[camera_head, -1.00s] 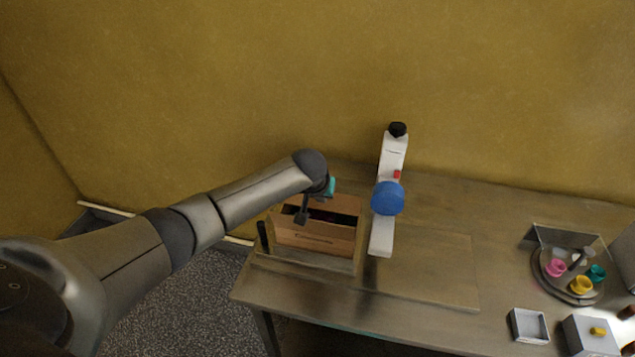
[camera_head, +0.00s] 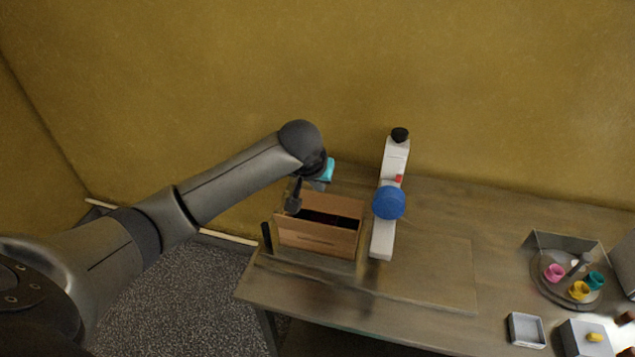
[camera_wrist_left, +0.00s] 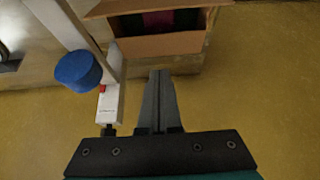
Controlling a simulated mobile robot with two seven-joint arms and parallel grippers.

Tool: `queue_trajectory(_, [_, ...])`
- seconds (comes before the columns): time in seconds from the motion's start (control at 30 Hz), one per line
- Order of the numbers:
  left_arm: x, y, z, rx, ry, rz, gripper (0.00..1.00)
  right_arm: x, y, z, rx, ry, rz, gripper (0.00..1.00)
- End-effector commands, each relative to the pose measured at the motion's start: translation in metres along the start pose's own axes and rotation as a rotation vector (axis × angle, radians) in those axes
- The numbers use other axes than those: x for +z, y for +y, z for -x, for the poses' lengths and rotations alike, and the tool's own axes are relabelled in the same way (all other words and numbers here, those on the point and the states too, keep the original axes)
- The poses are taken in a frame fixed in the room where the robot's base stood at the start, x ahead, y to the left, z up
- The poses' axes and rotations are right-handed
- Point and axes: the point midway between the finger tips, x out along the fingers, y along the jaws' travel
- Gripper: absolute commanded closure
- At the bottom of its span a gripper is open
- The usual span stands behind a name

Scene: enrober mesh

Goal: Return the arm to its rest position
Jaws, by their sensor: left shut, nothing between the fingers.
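My left arm comes in from the left in the head view. Its gripper (camera_head: 293,206) is above the back left part of an open brown box (camera_head: 318,239), apart from it as far as I can tell. In the left wrist view the two fingers of the left gripper (camera_wrist_left: 160,75) are shut together with nothing between them. The box (camera_wrist_left: 165,46) shows beyond the fingertips, with dark and magenta contents inside. My right gripper is not in view.
A white device (camera_head: 382,238) with a blue round part (camera_head: 388,202) stands just right of the box. A round tray (camera_head: 566,289) with coloured cups, a small white tray (camera_head: 527,329) and a grey box (camera_head: 585,340) are at the right. The table's middle is clear.

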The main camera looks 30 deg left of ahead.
Motion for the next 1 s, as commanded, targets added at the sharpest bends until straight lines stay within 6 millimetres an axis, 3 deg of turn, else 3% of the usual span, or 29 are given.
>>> queue_trajectory(0.33, [0.002,0.0,0.009,0.0,-0.001,-0.002,1.0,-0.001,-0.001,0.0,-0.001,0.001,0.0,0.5])
queue_trajectory(0.47, [0.021,0.013,0.006,0.022,-0.018,-0.042,1.0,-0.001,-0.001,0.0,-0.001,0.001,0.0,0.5])
queue_trajectory(0.73, [0.122,0.062,0.01,0.133,-0.081,-0.226,1.0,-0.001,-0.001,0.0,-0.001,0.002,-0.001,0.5])
queue_trajectory(1.0, [0.214,0.074,0.04,0.197,-0.127,-0.33,1.0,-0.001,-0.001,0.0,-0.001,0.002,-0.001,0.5])
